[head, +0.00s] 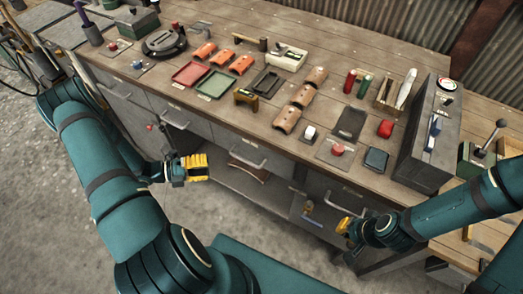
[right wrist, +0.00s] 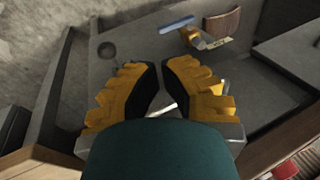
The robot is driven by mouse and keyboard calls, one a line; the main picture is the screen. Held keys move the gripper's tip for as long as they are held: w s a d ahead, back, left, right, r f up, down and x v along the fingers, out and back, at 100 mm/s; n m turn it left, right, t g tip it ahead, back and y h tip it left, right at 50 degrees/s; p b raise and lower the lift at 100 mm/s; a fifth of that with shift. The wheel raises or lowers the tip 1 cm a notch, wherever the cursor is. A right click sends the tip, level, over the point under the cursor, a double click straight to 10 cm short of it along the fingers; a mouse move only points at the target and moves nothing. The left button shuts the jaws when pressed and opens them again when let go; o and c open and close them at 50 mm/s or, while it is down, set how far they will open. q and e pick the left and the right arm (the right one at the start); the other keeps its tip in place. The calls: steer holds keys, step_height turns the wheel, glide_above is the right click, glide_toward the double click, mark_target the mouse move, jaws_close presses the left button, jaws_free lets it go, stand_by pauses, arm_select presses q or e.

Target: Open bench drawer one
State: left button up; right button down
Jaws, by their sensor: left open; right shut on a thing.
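The wooden bench (head: 225,92) has grey drawer fronts along its front side. Bar handles show at the left (head: 120,92), beside it (head: 175,122), in the middle (head: 248,158) and at the right (head: 345,211). The drawer numbers are too small to read. My left gripper (head: 190,168) is open and empty in front of the bench, left of the middle handle. My right gripper (head: 346,230) is at the right handle. In the right wrist view its yellow fingers (right wrist: 162,85) close around a pale metal piece, seemingly that handle, mostly hidden.
Below the drawers, a brown curved piece (head: 250,172) and a blue-and-yellow tool (head: 308,206) lie low down. The bench top holds trays, tools and a red button (head: 337,149). A grey upright box (head: 425,140) stands at the right. Open floor lies at the left.

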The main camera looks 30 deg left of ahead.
mark_target(244, 160)
arm_select(q)
steer(key=shift+n+t, duration=0.3)
steer(key=x, duration=1.3)
steer(key=shift+w, duration=0.35)
jaws_close()
